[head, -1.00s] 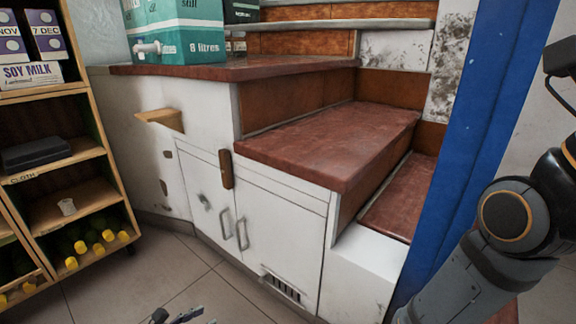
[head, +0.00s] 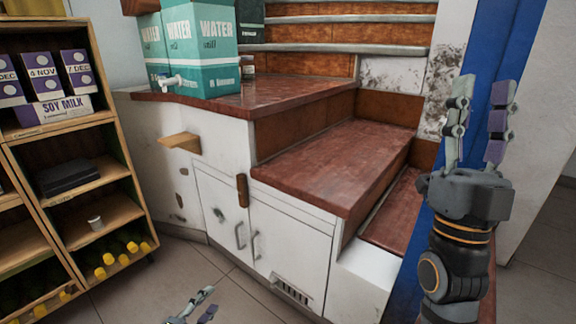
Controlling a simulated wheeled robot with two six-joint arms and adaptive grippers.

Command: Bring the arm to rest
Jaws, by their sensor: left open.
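My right gripper (head: 484,88) stands upright at the right of the head view. Its two fingers point up and are spread apart, with nothing between them. It appears in front of the blue post (head: 519,45); I cannot tell the gap between them. My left gripper (head: 209,302) shows only at the bottom edge, low over the tiled floor. Its fingers are apart and empty, and the rest of that arm is out of view.
Red-topped steps (head: 335,165) rise over a white cupboard (head: 285,250). Teal water boxes (head: 205,50) stand on the left landing. A wooden shelf unit (head: 105,130) with soy milk cartons (head: 55,108) and bottles is at the left. The floor (head: 150,290) between is clear.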

